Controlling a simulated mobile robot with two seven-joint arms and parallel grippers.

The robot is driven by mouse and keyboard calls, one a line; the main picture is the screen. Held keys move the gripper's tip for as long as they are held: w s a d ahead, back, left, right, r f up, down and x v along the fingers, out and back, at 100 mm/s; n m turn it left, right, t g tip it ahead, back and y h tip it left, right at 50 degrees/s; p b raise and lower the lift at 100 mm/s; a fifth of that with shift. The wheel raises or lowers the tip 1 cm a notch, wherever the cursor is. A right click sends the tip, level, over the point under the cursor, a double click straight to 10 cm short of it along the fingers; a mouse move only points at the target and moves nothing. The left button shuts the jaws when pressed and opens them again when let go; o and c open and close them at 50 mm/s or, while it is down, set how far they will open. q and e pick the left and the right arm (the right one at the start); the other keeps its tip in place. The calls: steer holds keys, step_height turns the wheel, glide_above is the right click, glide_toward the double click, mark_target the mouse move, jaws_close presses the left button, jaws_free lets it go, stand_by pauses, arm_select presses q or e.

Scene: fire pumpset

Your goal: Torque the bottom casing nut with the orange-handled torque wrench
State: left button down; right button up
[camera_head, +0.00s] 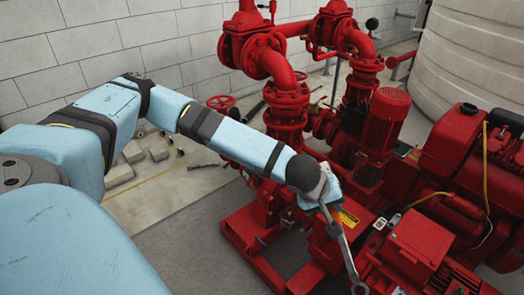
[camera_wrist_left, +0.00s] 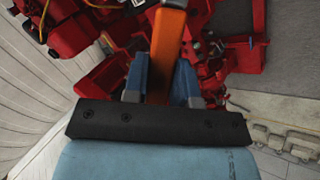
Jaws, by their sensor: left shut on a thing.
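My left gripper (camera_head: 322,192) is above the red pump set, at the middle right of the head view. In the left wrist view the two blue fingers of my left gripper (camera_wrist_left: 160,82) are shut on the orange handle of the torque wrench (camera_wrist_left: 169,45). In the head view the grey shaft of the torque wrench (camera_head: 341,240) runs down and to the right from the gripper, its end near the bottom edge. The bottom casing nut cannot be made out, and I cannot tell whether the wrench touches it. My right gripper is not in view.
Red pipes with flanges (camera_head: 287,100) rise behind my left gripper. A red motor (camera_head: 384,120) and a red engine (camera_head: 450,150) stand to the right, before a pale tank (camera_head: 475,50). Grey blocks (camera_head: 120,175) lie on the floor by the wall. The grey floor (camera_head: 180,240) at lower left is clear.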

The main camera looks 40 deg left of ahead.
arm_select(q)
steer(key=w+n+t+y+b, duration=0.1)
steer(key=t+y+b, duration=0.1)
steer(key=b, duration=0.3)
steer(key=w+f+n+t+y+b, duration=0.1)
steer(key=n+t+y+b, duration=0.1)
steer(key=b, duration=0.4)
steer(key=f+n+t+y+b, duration=0.1)
steer(key=t+y+b, duration=0.2)
steer(key=t+b, duration=0.1)
steer(key=shift+w+a+n+b, duration=0.3)
steer(key=shift+w+a+b, duration=0.1)
steer(key=shift+b, duration=0.25)
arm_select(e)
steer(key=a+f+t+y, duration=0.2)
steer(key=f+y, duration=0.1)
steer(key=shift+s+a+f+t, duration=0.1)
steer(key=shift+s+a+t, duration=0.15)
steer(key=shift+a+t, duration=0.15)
arm_select(q)
steer(key=shift+b, duration=0.35)
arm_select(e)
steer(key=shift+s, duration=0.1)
